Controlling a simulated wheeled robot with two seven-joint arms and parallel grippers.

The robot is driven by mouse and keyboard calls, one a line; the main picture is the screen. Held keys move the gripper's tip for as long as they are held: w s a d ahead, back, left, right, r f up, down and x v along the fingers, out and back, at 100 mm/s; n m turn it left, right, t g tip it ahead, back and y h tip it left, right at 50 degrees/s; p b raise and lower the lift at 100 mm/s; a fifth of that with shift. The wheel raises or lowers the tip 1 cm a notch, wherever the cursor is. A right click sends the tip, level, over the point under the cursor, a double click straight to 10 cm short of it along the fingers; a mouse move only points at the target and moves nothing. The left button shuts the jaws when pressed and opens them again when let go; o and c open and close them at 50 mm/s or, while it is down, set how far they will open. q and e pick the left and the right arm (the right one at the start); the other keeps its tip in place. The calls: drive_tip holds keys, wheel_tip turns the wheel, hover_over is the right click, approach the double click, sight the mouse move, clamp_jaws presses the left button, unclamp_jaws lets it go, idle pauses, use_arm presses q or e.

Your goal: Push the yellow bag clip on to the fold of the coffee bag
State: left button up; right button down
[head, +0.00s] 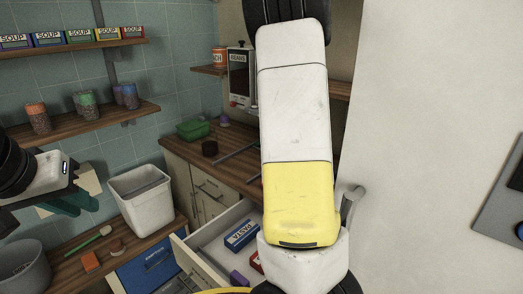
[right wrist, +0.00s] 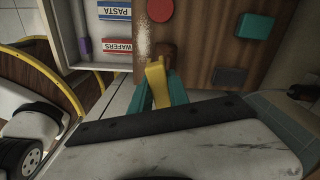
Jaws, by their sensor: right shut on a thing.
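The yellow bag clip (right wrist: 156,84) is between the teal fingers of my right gripper (right wrist: 158,92) in the right wrist view. The gripper is shut on it, and the clip points away from the wrist. A small brown thing (right wrist: 168,54) lies just beyond the clip's tip, over the wooden counter; I cannot tell if it is the coffee bag or if the clip touches it. The right gripper is hidden behind my arm in the head view. My left gripper (head: 68,204) is at the left edge of the head view, its teal fingers partly seen.
An open drawer (head: 184,252) holds a blue pasta box (head: 241,235). A wooden counter (head: 245,148) carries a green container (head: 193,129) and a dark round thing (head: 209,147). A white bin (head: 143,200) stands on the left worktop. My right arm blocks the middle of the head view.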

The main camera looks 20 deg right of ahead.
drive_tip(key=d+r+m, duration=0.1)
drive_tip(key=s+d+r+m, duration=0.1)
drive_tip(key=m, duration=0.1)
drive_tip(key=shift+s+d+r+m, duration=0.2)
drive_tip(key=shift+d+r+m, duration=0.05)
drive_tip(key=shift+d+m, duration=0.1)
drive_tip(key=shift+f, duration=2.9)
drive_tip(key=shift+f, duration=2)
drive_tip(key=c, duration=1.2)
unclamp_jaws()
drive_tip(key=shift+o, duration=0.2)
